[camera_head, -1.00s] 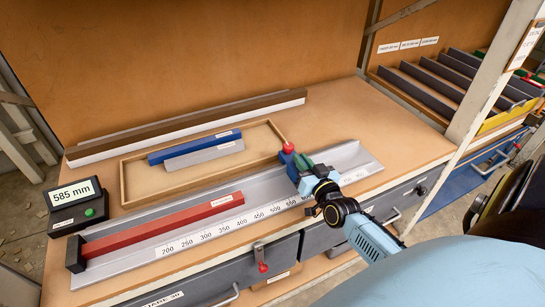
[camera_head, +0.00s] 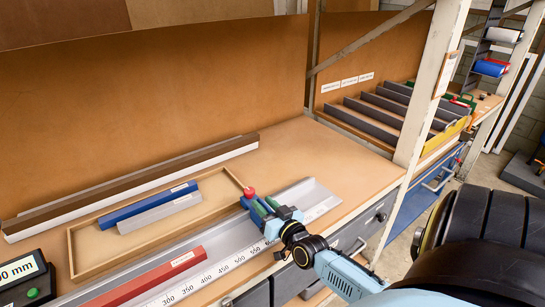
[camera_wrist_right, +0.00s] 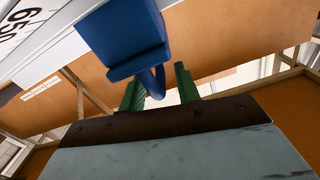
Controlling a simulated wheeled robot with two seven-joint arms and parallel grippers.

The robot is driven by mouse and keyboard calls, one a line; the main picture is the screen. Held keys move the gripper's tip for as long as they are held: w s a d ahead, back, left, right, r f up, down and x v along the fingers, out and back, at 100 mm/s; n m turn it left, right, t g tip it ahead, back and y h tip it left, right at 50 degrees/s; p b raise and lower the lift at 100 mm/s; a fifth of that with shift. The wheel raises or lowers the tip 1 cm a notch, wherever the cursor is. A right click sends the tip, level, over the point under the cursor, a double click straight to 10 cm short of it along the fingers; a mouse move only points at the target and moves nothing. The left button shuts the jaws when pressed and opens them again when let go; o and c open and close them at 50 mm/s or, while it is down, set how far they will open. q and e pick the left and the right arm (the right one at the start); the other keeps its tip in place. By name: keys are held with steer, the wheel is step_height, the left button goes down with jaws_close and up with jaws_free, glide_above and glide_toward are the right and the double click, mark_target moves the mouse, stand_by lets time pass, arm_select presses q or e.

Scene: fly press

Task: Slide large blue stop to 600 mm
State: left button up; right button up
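The large blue stop (camera_head: 248,205) with a red knob (camera_head: 249,191) sits on the grey scale rail (camera_head: 318,196) near its right part. In the right wrist view the blue stop (camera_wrist_right: 137,40) fills the upper middle, with a narrow blue tab below it. My right gripper (camera_head: 265,206) is at the stop. Its green fingers stand apart on both sides of the blue tab in the right wrist view (camera_wrist_right: 160,92), with a gap at the right finger. The readout (camera_head: 20,270) is cut off by the left edge; its visible part ends in "00 mm". My left gripper is out of view.
A red bar (camera_head: 150,278) lies along the rail, left of the stop. A shallow wooden tray (camera_head: 72,250) behind holds a blue bar (camera_head: 150,203) and a grey bar (camera_head: 160,213). A rack upright (camera_head: 428,90) and grey dividers (camera_head: 385,107) stand to the right.

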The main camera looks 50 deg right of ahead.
steer(key=v, duration=1.3)
steer(key=shift+s, duration=0.1)
